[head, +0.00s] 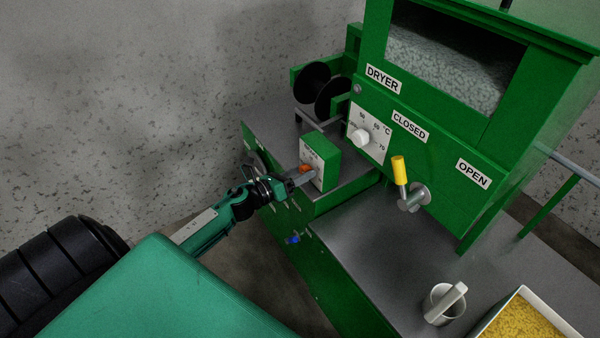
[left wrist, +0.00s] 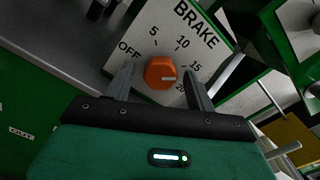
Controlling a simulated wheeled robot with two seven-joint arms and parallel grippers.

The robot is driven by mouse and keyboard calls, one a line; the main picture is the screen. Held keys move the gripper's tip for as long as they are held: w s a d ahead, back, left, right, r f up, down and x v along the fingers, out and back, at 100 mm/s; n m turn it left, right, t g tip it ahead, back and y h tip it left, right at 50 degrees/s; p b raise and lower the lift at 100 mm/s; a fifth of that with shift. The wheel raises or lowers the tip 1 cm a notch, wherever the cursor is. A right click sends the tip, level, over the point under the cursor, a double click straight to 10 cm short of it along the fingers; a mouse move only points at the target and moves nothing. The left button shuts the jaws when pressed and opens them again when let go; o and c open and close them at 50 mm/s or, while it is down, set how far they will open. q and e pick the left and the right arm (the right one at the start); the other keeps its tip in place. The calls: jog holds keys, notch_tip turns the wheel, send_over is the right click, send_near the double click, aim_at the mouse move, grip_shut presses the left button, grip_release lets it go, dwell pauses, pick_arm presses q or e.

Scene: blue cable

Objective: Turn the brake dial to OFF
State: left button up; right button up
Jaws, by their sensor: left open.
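The brake dial (left wrist: 160,73) is an orange knob on a white plate (left wrist: 165,30) marked BRAKE, with OFF, 5, 10, 15 and 20 around it. Its pale pointer mark points right, between the 15 and 20 marks. In the head view the orange dial (head: 306,168) sits on the front of a small green box (head: 322,155). My left gripper (head: 298,178) is at the dial. In the left wrist view its open fingers (left wrist: 163,80) stand on either side of the knob; I cannot tell whether they touch it. My right gripper is not in view.
A green dryer with a white temperature dial (head: 361,138) and a yellow-handled lever (head: 400,170) stands to the right. Black reels (head: 312,84) are behind the brake box. A white mug (head: 443,303) and a tray of yellow pellets (head: 522,325) stand on the grey bench (head: 370,255).

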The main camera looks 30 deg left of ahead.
pick_arm(q)
jog(key=c, duration=1)
